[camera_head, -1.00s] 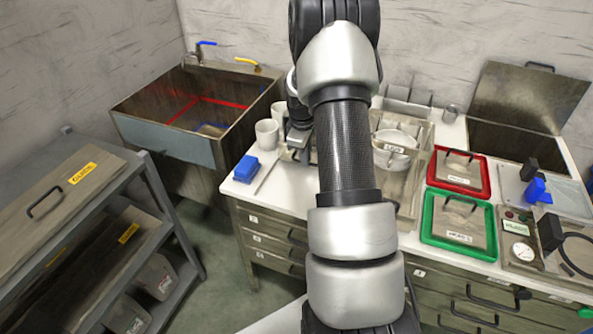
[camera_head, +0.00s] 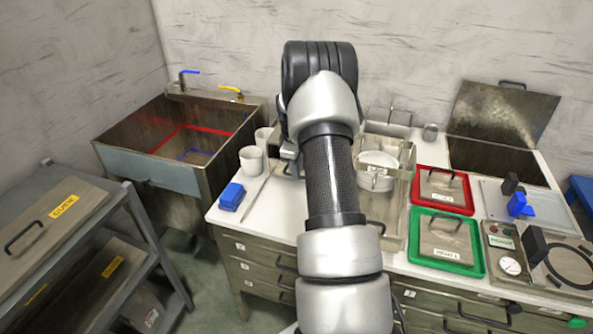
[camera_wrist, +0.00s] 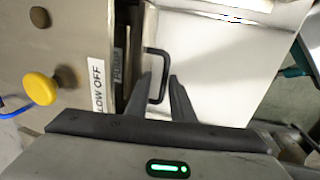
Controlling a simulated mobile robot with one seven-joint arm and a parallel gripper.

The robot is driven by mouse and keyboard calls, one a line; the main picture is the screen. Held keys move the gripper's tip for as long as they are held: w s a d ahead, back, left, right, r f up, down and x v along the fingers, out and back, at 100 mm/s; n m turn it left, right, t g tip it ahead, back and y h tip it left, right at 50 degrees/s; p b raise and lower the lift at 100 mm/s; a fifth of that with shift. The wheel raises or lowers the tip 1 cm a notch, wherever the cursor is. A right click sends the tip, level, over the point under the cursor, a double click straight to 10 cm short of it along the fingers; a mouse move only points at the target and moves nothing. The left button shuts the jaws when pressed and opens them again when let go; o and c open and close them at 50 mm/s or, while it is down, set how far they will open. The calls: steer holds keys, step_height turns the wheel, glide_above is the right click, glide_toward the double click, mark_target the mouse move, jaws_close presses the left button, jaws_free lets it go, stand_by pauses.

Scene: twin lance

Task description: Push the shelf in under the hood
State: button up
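In the wrist view, a steel front panel, which I take to be the hood (camera_wrist: 75,75), has a yellow knob, a dark knob and a partly cut-off label reading "LOW OFF". Contact cannot be told. In the head view my arm hides most of the gripper and the hood.
White cups (camera_head: 251,159) and a blue block (camera_head: 231,196) stand on the white counter (camera_head: 265,222) left of my arm. The sink (camera_head: 140,170) is at left.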

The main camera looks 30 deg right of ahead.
steer(key=shift+o, duration=0.3)
step_height(320, 180, up, 17)
steer(key=s+a, duration=0.2)
steer(key=a, duration=0.1)
steer(key=shift+p, duration=0.35)
steer(key=shift+s, duration=0.1)
steer(key=s+a+r+m+t+p, duration=0.1)
steer(key=s+a+r+p, duration=0.1)
steer(key=s+a+r, duration=0.45)
steer(key=s+a+r+m+t+p, duration=0.15)
steer(key=s+a+r, duration=0.25)
steer(key=a+r, duration=0.5)
steer(key=s+a+r+m+t+y+p, duration=0.1)
steer(key=s+a+m+p, duration=0.1)
steer(key=s+a, duration=0.4)
steer(key=s+a+r+m+p, duration=0.1)
steer(key=s+a+r+m, duration=0.1)
steer(key=s+a, duration=0.5)
steer(key=s+m, duration=0.1)
steer(key=s, duration=0.4)
steer(key=shift+s+r+t+y+p, duration=0.2)
steer(key=shift+s+t+y+p, duration=0.05)
steer(key=shift+t+y+p, duration=0.15)
steer(key=shift+d, duration=0.1)
